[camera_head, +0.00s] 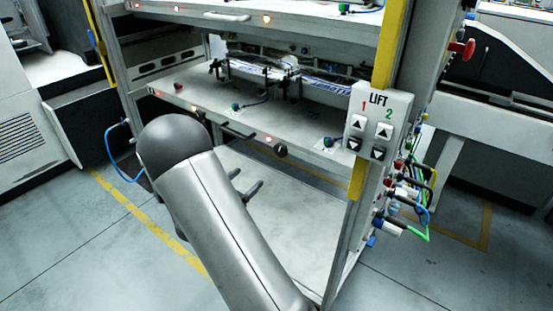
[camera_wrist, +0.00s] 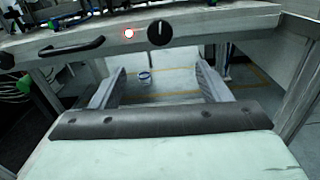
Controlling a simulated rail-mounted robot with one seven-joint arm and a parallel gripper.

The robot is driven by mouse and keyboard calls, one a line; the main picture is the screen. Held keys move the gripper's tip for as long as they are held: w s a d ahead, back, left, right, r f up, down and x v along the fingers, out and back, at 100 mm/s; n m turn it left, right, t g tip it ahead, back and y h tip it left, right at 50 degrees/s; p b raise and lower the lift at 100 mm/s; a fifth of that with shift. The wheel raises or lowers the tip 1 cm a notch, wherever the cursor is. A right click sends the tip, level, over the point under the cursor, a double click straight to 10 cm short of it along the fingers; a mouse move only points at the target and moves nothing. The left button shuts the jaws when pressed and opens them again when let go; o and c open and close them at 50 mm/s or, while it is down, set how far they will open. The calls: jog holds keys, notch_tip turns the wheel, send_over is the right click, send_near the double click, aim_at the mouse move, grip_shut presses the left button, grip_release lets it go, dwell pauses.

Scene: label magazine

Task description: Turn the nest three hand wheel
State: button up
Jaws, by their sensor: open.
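A round black hand wheel (camera_wrist: 160,31) with a pale mark on its face sits on the front edge of a shelf, right of a lit red lamp (camera_wrist: 129,33) and a black bar handle (camera_wrist: 72,47). It shows small in the head view (camera_head: 280,149), on the middle shelf's front. No nest number is readable on it. My gripper (camera_wrist: 161,70) is open and empty, its two fingers apart, below the wheel and short of it. In the head view my gripper (camera_head: 247,181) is below the shelf front, partly hidden by my arm.
The middle shelf (camera_head: 180,98) carries a curved, lettered label part (camera_head: 300,88). A LIFT button box (camera_head: 378,124) is on the right post, with cables and connectors (camera_head: 410,190) beside it. A dark knob (camera_wrist: 6,61) is at the wrist view's left edge. Space below the shelf is open.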

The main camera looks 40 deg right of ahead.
aim_at(279, 151)
jog(key=x, duration=1.7)
jog(key=c, duration=1)
